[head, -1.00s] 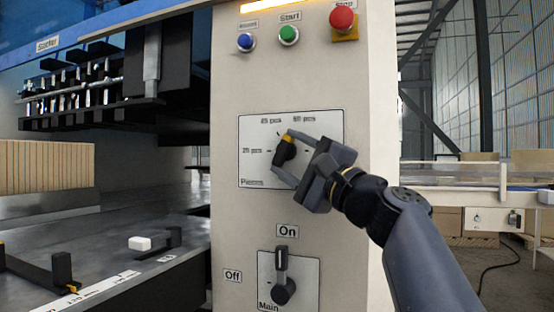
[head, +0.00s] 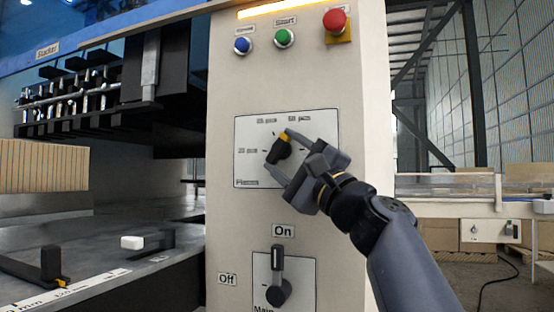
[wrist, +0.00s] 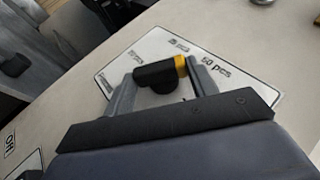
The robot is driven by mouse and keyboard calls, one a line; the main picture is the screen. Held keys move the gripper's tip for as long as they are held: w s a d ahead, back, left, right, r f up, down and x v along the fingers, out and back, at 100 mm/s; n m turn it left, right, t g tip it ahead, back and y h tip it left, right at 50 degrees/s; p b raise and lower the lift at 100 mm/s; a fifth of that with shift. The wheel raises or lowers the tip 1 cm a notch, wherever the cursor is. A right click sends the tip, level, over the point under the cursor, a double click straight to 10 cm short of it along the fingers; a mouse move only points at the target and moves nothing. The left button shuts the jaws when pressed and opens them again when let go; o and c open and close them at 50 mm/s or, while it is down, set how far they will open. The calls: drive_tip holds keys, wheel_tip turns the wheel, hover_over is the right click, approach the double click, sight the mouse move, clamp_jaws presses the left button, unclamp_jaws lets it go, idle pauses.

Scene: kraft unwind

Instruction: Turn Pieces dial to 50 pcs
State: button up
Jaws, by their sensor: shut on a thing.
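The Pieces dial (head: 279,151) is a black knob with a yellow tip on a white plate (head: 246,125) on the beige control panel. The yellow tip points up and slightly right, between the upper middle label and the 50 pcs label at upper right. My gripper (head: 276,152) reaches in from the lower right, with its fingers around the knob. In the wrist view the dial (wrist: 158,74) lies between both fingers (wrist: 160,82), its yellow end at the right finger and its black end at the left one. The 50 pcs label (wrist: 216,68) is blurred but readable there.
Above the dial are a blue button (head: 242,45), a green Start button (head: 284,38) and a red stop button (head: 335,20). Below it is the Main switch (head: 278,290), its lever up towards On. The machine's table (head: 160,205) lies to the left.

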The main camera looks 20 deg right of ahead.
drive_tip(key=shift+r+p, duration=0.3)
drive_tip(key=shift+p, duration=0.25)
drive_tip(key=shift+s+n+g+p, duration=0.1)
drive_tip(key=shift+n+g+p, duration=0.45)
drive_tip(key=shift+p, duration=0.4)
drive_tip(key=shift+f+b, duration=0.2)
drive_tip(key=shift+b, duration=0.45)
drive_tip(key=shift+m+t+b, duration=0.55)
drive_tip(key=shift+b, duration=0.6)
drive_tip(key=shift+r+n+g+p, duration=0.25)
drive_tip(key=shift+n+g+p, duration=0.3)
drive_tip(key=shift+p, duration=0.9)
drive_tip(key=shift+f, duration=0.1)
drive_tip(key=shift+f+b, duration=0.15)
drive_tip(key=shift+b, duration=0.3)
drive_tip(key=shift+m+t+b, duration=0.45)
drive_tip(key=shift+t+b, duration=0.1)
drive_tip(key=shift+b, duration=0.65)
